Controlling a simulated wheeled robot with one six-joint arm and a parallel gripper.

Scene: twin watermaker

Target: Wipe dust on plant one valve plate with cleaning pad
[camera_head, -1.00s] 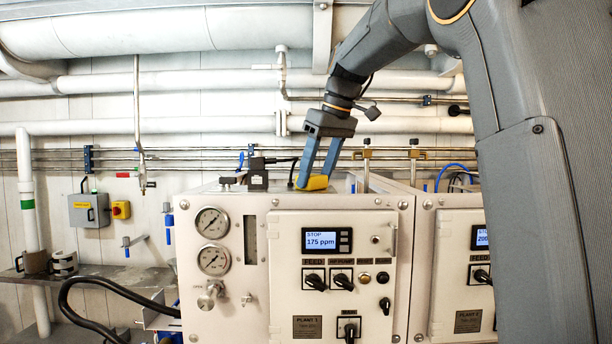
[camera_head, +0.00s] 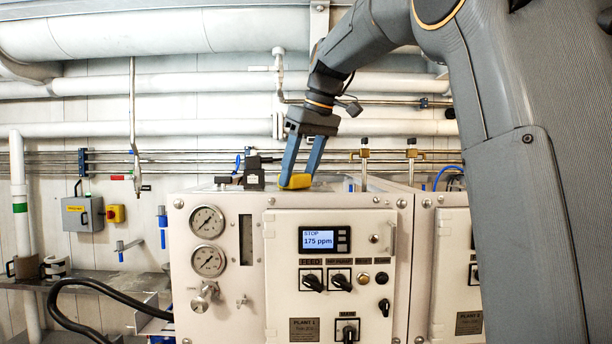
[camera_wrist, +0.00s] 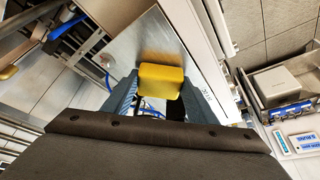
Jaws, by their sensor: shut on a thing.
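My gripper (camera_head: 299,180) is above the top of the plant one cabinet (camera_head: 335,225), with its fingers pointing down. It is shut on the yellow cleaning pad (camera_head: 296,182). The pad also shows between the fingers in the wrist view (camera_wrist: 161,80). A smooth metal plate (camera_wrist: 137,45) lies beyond the pad there, with a brownish smear or reflection on it next to the pad. I cannot tell whether the pad touches the plate. In the head view the plate is mostly hidden behind the cabinet's front edge.
A black block-like fitting (camera_head: 253,172) stands on the cabinet top left of the pad. Brass-coloured valves (camera_head: 364,154) stand to the right. White pipes (camera_head: 150,88) run along the wall behind. Two gauges (camera_head: 208,222) and a display (camera_head: 318,240) are on the cabinet front.

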